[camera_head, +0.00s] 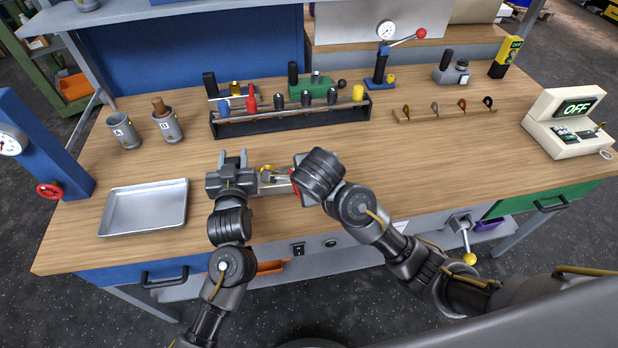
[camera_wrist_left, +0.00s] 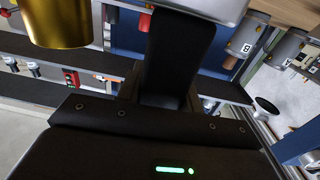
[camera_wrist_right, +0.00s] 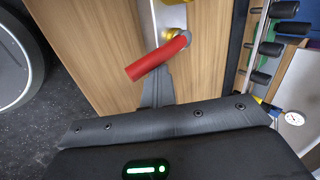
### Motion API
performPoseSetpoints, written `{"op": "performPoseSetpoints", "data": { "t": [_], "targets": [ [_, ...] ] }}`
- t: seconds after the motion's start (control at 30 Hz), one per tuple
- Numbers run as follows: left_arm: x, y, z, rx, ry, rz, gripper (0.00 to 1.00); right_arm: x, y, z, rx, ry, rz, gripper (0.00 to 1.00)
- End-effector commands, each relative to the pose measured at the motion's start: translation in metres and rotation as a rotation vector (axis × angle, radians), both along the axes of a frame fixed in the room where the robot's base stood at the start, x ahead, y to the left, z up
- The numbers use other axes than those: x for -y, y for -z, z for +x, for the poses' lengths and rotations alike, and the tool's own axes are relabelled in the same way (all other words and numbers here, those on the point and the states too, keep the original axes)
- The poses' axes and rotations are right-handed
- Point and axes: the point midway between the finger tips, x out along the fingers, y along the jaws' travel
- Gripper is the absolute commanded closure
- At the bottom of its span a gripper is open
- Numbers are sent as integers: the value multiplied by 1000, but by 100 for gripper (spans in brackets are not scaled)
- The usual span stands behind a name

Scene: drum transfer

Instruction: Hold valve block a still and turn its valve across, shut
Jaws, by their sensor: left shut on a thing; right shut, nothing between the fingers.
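Valve block a (camera_head: 272,189) is a pale metal block with brass fittings, low on the front middle of the bench. My left gripper (camera_head: 237,174) is shut on its left end. In the left wrist view, a brass fitting (camera_wrist_left: 60,18) and the grey block (camera_wrist_left: 205,6) show by a dark finger. The red valve handle (camera_wrist_right: 158,58) sits at a brass stem in the right wrist view and slants across the block's line. My right gripper (camera_head: 299,183) is shut and empty beside the handle; I cannot tell whether they touch. The right arm hides much of the valve in the head view.
A metal tray (camera_head: 145,210) lies left of my left arm. Cups A (camera_head: 124,134) and B (camera_head: 168,128) stand behind it. A dark rack (camera_head: 290,122) of coloured-handled tools lies behind the block. The bench to the right is mostly clear, up to a box reading OFF (camera_head: 560,135).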

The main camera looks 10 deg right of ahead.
Motion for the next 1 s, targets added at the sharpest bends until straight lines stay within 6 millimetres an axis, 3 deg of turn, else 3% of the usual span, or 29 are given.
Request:
{"op": "performPoseSetpoints", "data": {
  "t": [0.7, 1.0],
  "targets": [
    [0, 1, 0, -1, 0, 1, 100, -11, 0, -3, 1, -1, 0, 100],
    [0, 1, 0, -1, 0, 1, 100, -4, 0, -3, 0, 1, 2, 100]
  ]
}}
